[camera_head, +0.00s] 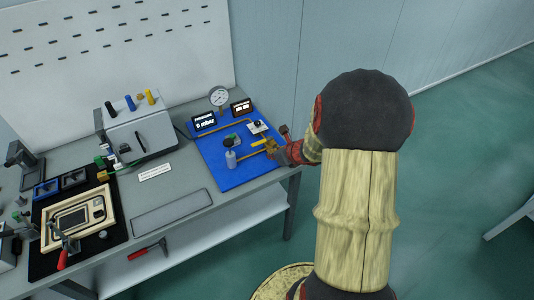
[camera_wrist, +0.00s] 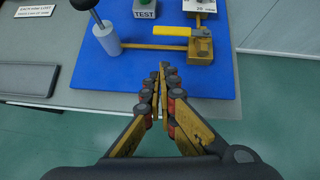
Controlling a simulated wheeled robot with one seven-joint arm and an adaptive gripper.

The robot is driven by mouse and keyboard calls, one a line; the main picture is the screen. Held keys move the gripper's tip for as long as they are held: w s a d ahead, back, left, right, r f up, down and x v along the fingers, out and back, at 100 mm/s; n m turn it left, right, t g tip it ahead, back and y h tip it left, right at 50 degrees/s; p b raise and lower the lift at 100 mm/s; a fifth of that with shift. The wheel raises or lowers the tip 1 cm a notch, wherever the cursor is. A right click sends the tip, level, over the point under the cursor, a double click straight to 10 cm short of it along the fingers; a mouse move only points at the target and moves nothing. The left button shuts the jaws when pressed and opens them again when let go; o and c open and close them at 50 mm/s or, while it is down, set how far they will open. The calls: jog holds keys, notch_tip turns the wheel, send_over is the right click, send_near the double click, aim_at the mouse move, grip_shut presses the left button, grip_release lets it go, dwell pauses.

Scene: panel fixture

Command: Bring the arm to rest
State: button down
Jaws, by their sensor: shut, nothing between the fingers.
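My gripper (camera_head: 283,149) is at the right edge of the blue panel (camera_head: 231,179) in the head view, beside the brass valve parts. In the wrist view my gripper (camera_wrist: 161,72) is shut and empty, its fingertips together over the front edge of the blue panel (camera_wrist: 110,77). The yellow valve handle (camera_wrist: 172,31) lies along the brass pipe, just beyond the fingertips. The fingers look apart from the handle. My arm hides part of the room on the right in the head view.
A grey cylinder with a black-knobbed lever (camera_wrist: 105,39) stands left of the valve. A pressure gauge (camera_head: 219,96) and displays stand at the panel's back. The workbench (camera_head: 185,168) holds a grey box (camera_head: 140,130) and a black mat at left. Open floor lies right of the bench.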

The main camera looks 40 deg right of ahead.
jog(key=p+v, duration=0.1)
jog(key=v, duration=0.3)
jog(key=shift+s+a+r, duration=0.1)
jog(key=shift+a, duration=0.1)
jog(key=s+a+r+n+g+y, duration=0.2)
jog(key=s+a+r+n, duration=0.15)
jog(key=a+n, duration=0.65)
jog(key=s+a+r+n+g+y, duration=0.2)
jog(key=s+a+r+n, duration=0.15)
jog(key=a+n, duration=0.65)
jog(key=s+a+r+n+h, duration=0.1)
jog(key=s+a+r+n, duration=0.3)
jog(key=r+n, duration=0.3)
jog(key=s+a+r+n+h, duration=0.2)
jog(key=s+a+r+n, duration=0.2)
jog(key=r+n, duration=0.3)
jog(key=a+n, duration=0.1)
jog(key=n, duration=0.2)
jog(key=shift+a+r+t, duration=0.3)
jog(key=shift+a, duration=0.05)
